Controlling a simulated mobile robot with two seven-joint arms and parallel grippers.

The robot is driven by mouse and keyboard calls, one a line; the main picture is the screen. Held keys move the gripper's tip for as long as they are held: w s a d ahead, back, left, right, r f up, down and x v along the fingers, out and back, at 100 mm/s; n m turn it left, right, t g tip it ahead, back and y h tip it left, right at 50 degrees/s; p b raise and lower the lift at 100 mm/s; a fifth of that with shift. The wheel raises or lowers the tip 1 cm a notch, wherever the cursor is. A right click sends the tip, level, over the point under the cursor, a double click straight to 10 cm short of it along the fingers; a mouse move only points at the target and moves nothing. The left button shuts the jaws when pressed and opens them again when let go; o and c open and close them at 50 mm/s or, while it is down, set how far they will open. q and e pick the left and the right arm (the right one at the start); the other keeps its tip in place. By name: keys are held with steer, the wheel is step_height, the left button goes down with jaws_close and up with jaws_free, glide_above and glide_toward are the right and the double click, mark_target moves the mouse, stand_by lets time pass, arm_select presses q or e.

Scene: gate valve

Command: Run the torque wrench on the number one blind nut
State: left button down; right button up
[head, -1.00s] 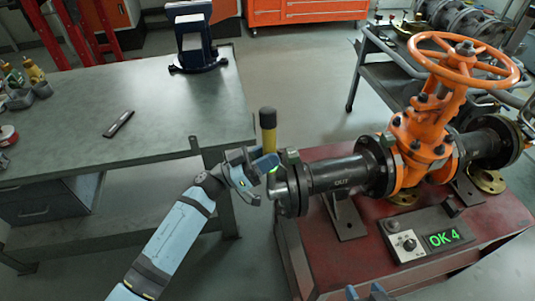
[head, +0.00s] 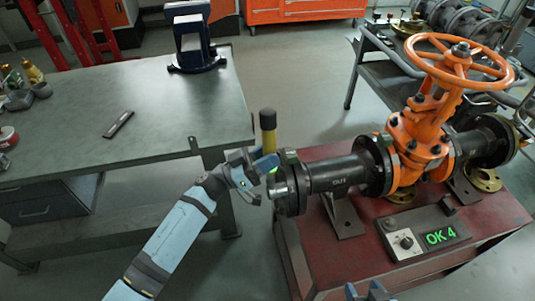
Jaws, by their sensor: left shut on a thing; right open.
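The torque wrench (head: 268,130) stands upright in the head view, with a yellow shaft and a black grip end on top. My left gripper (head: 262,168) is shut on it, just left of the blind flange (head: 284,190) at the pipe's OUT end. A small green light shows by the gripper. The wrench's lower end and the nut there are hidden by the gripper, so I cannot tell how they meet. My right gripper (head: 368,291) shows only in part at the bottom edge, open and away from the valve. The orange gate valve (head: 418,145) sits on the red stand.
A box on the red stand (head: 370,238) shows green "OK 4" on its display (head: 440,237). The grey workbench (head: 70,140) holds a vise (head: 194,45) and a small flat dark object (head: 118,124). A dark cart (head: 385,75) stands behind the valve.

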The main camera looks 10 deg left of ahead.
arm_select(q)
steer(key=shift+r, duration=0.25)
stand_by(0.4)
steer(key=shift+p, duration=0.55)
steer(key=shift+a, duration=0.1)
steer(key=shift+s+a+p, duration=0.3)
steer(key=shift+a, duration=0.35)
steer(key=shift+s+a+p, duration=0.25)
steer(key=shift+a+p, duration=0.05)
steer(key=shift+a, duration=0.4)
steer(key=shift+s+a+p, duration=0.3)
steer(key=shift+a, duration=0.35)
